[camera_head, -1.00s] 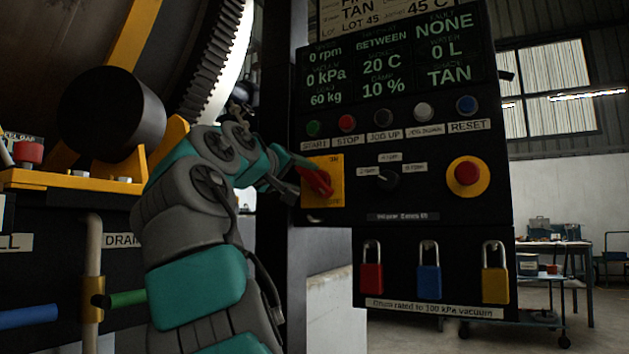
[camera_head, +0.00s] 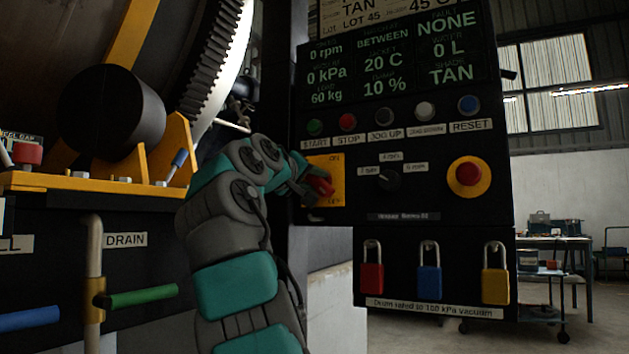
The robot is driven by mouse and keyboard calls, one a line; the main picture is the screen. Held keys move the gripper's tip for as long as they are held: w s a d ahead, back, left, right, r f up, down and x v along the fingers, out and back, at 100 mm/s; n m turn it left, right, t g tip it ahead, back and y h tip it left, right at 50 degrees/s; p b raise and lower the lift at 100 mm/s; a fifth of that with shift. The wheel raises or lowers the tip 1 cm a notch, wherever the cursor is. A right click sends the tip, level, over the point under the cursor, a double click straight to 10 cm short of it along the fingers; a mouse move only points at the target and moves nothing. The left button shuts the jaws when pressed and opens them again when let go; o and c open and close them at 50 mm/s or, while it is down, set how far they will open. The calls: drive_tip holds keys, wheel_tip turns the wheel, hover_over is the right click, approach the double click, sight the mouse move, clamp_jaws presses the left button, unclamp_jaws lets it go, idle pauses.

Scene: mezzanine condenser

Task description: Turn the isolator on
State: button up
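The isolator is a red rotary handle (camera_head: 321,186) on a yellow plate (camera_head: 337,172) at the left edge of the black control panel. The plate reads ON at the top and OFF at the bottom. The visible red part slants down to the right, between the two labels. My gripper (camera_head: 312,191) is at the handle, reaching in from the left and covering its left and lower part. Its fingers are small and dark there, so I cannot tell whether they are open or closed on the handle.
To the right on the panel are a selector knob (camera_head: 389,178) and a red emergency button (camera_head: 468,174). A row of push buttons (camera_head: 347,121) is above. Red, blue and yellow padlocks (camera_head: 429,280) hang below. A green valve lever (camera_head: 143,296) sticks out at lower left.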

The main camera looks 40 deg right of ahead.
clamp_jaws()
drive_tip(key=shift+n+p, duration=1.1)
drive_tip(key=shift+n, duration=0.1)
drive_tip(key=shift+r+n+p, duration=0.1)
drive_tip(key=shift+n+p, duration=0.3)
drive_tip(key=shift+n, duration=0.2)
drive_tip(key=shift+n+p, duration=0.4)
drive_tip(key=shift+n, duration=0.5)
drive_tip(key=n, duration=1.2)
drive_tip(key=shift+n, duration=0.3)
